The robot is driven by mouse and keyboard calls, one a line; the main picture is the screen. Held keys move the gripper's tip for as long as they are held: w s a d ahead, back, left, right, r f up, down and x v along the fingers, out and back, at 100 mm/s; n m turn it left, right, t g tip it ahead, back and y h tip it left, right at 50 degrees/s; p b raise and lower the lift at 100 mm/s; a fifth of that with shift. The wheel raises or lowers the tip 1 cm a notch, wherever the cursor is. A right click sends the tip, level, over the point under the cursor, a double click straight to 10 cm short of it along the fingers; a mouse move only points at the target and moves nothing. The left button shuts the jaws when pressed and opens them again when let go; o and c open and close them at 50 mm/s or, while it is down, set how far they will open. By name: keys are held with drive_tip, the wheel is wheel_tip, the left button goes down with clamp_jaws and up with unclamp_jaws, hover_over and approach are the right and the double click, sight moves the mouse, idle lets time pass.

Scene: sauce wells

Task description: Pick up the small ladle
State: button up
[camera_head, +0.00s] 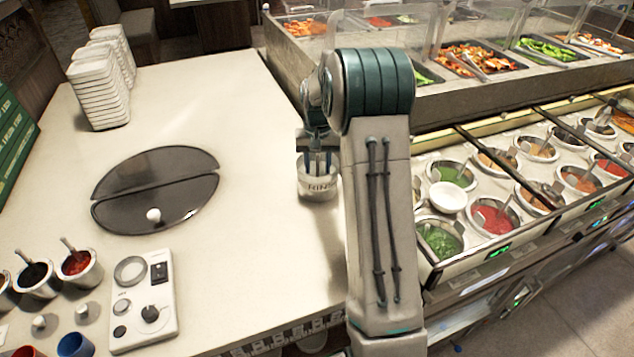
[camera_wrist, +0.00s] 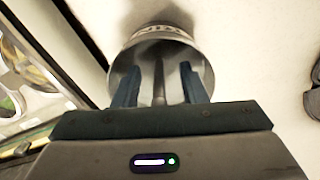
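A metal pot (camera_head: 318,187) with lettering on its side stands on the pale counter. The wrist view shows the pot (camera_wrist: 160,42) too. A thin grey handle (camera_wrist: 158,84), which looks like that of the small ladle, rises from it; its lower end is hidden. My gripper (camera_wrist: 157,72) is over the pot's mouth, open, with one dark blue finger on each side of the handle and gaps on both sides. In the head view my gripper (camera_head: 320,163) is partly hidden by my arm.
A sauce-well row (camera_head: 490,215) with a white bowl (camera_head: 448,197) is at the right. A dark two-part round lid (camera_head: 155,190), a control box (camera_head: 142,300) and stacked white containers (camera_head: 100,85) are on the left. Counter between lid and pot is clear.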

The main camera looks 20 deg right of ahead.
drive_tip(key=shift+c, duration=0.2)
clamp_jaws()
wheel_tip(320, 180, up, 10)
drive_tip(key=shift+b, duration=0.3)
